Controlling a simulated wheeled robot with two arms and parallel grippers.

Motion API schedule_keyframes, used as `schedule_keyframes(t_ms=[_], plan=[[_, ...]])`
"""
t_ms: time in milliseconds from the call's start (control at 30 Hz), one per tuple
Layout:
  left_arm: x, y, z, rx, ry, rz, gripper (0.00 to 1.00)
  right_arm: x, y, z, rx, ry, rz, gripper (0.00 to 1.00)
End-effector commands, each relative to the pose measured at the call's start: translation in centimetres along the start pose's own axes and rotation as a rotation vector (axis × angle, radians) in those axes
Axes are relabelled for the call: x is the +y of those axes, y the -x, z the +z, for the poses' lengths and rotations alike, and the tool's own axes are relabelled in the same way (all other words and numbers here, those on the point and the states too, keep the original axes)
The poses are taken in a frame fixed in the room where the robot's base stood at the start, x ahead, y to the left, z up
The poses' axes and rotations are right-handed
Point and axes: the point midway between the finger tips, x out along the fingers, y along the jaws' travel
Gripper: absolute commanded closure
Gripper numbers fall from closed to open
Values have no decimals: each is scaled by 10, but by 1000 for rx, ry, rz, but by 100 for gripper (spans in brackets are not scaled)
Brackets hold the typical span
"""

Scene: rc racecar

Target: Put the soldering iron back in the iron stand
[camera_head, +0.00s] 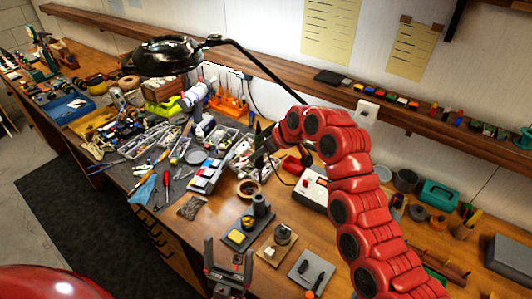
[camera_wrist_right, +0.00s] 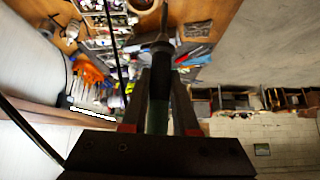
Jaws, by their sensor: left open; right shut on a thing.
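My right gripper (camera_wrist_right: 161,105) is shut on the soldering iron (camera_wrist_right: 160,52), which shows a dark body between the fingers and points away from the wrist in the right wrist view. In the head view the right gripper (camera_head: 263,147) is above the bench's cluttered middle, and the iron is hard to make out. The iron stand (camera_head: 243,236), a dark base with a yellow sponge and an upright dark holder, sits on the bench below and apart from the right gripper. My left gripper (camera_head: 229,254) is open and empty, just in front of the stand.
A roll of tape (camera_head: 247,188) lies behind the stand, and a white and red station (camera_head: 313,188) is to its right. Small boards with parts (camera_head: 312,271) lie to the right. A black lamp (camera_head: 165,55) overhangs the crowded left part of the bench.

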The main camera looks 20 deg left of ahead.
Motion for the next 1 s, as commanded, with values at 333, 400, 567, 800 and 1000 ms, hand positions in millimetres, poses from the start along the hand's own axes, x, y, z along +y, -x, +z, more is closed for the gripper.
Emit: schedule_keyframes(t_ms=[333,400,567,800,1000], plan=[[0,-3,0,0,0,0,12,-2,2,-6,53,57,-14,100],[0,-3,0,0,0,0,12,-2,2,-6,52,57,-14,100],[0,1,0,0,0,0,12,-2,2,-6,52,57,-13,100],[1,17,3,0,0,0,12,-2,-7,2,51,56,-13,100],[2,36,6,0,0,0,12,-1,-24,16,51,55,-14,100]])
